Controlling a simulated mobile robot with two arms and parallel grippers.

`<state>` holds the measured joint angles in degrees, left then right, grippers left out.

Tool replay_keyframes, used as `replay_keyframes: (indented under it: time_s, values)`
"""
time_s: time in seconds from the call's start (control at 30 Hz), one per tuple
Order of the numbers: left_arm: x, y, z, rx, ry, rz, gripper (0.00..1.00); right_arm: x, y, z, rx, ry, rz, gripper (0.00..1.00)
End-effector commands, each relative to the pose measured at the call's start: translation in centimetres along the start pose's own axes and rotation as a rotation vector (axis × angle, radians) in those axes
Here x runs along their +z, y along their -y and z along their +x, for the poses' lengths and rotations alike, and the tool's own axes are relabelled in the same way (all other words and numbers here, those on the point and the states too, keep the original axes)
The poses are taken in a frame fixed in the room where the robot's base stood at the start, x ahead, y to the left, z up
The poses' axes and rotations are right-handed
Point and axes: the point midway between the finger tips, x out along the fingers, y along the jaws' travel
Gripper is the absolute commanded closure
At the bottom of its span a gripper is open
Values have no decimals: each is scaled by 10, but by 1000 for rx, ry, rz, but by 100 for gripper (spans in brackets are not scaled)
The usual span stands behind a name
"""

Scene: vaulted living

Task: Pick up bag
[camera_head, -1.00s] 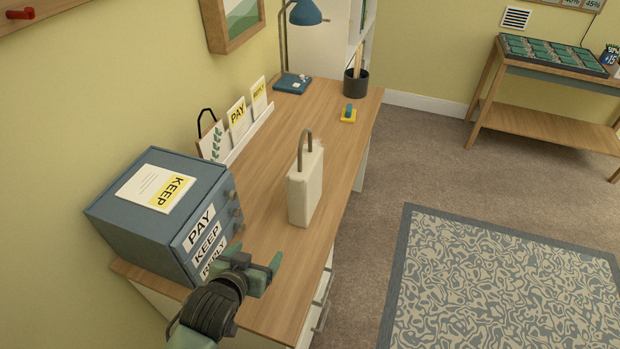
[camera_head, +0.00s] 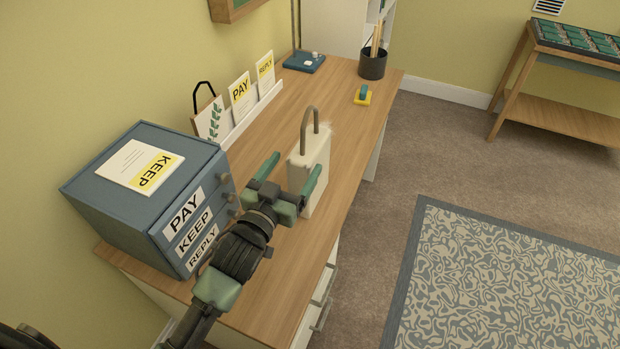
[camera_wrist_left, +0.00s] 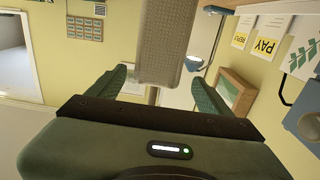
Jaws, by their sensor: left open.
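The bag is cream-white with a brown arched handle (camera_head: 308,121). The bag body (camera_head: 321,158) stands upright on the wooden desk. My left gripper (camera_head: 290,176) is open in front of the bag, and its right finger overlaps the bag's front face in the head view. In the left wrist view a pale textured block, which appears to be the bag (camera_wrist_left: 162,40), lies between and beyond the two open fingers (camera_wrist_left: 160,88). I cannot tell whether a finger touches it. My right gripper is not in view.
A blue drawer box (camera_head: 120,196) labelled PAY, KEEP and REPLY stands left of my arm. A card rack (camera_head: 262,108) runs along the wall.

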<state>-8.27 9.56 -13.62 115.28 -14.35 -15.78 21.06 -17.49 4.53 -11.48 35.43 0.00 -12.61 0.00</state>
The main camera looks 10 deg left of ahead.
Motion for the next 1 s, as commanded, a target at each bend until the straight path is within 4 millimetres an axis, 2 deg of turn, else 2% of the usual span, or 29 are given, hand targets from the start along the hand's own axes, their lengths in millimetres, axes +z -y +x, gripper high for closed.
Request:
replay_keyframes:
  time_s: [0.03, 0.23, 0.73, 1.0]
  values:
    - [10, 0, 0, 0, 0, 0, 20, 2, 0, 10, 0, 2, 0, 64]
    - [13, 0, 8, -1, 0, 0, 20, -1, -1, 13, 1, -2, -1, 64]
    - [10, -5, 72, 0, 1, -1, 20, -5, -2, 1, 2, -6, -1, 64]
    - [11, -5, 78, 0, 2, -1, 20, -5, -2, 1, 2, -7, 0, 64]
